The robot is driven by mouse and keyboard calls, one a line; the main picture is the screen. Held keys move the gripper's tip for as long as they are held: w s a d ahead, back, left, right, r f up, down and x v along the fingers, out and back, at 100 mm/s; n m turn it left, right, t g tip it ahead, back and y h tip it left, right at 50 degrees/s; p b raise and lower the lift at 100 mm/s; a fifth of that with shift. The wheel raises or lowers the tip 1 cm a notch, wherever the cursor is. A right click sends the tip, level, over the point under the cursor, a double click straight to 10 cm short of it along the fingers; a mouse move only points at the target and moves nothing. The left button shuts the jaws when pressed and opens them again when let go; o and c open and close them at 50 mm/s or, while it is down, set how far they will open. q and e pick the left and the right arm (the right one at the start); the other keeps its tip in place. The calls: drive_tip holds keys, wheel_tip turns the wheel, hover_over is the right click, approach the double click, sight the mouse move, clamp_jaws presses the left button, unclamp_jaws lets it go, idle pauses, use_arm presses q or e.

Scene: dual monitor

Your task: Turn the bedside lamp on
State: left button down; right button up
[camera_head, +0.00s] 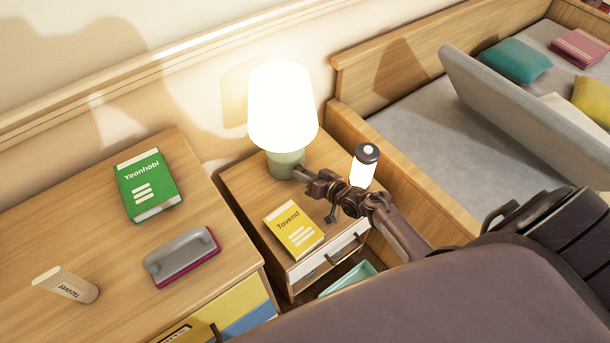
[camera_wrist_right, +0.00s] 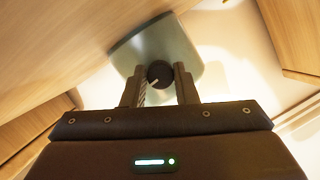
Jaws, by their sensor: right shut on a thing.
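The bedside lamp has a white shade (camera_head: 283,108) that glows brightly and a pale green base (camera_head: 284,163). It stands upright at the back of the small nightstand (camera_head: 240,184). My right gripper (camera_head: 300,173) reaches the lamp base from the right. In the right wrist view the lamp base (camera_wrist_right: 183,45) lies ahead, with a round dark knob (camera_wrist_right: 159,73) on it. The fingers of the right gripper (camera_wrist_right: 160,88) are shut on this knob, one on each side. My left gripper is not in view.
A yellow book (camera_head: 293,229) lies on the nightstand in front of the lamp, below my right gripper. A wooden desk (camera_head: 90,220) at left holds a green book (camera_head: 148,185), a grey-and-red brush-like object (camera_head: 182,257) and a tube (camera_head: 66,285). A bed (camera_head: 420,120) stands at right.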

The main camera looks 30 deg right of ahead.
drive_tip(key=shift+m, duration=0.4)
drive_tip(key=shift+y, duration=0.3)
drive_tip(key=o, duration=1)
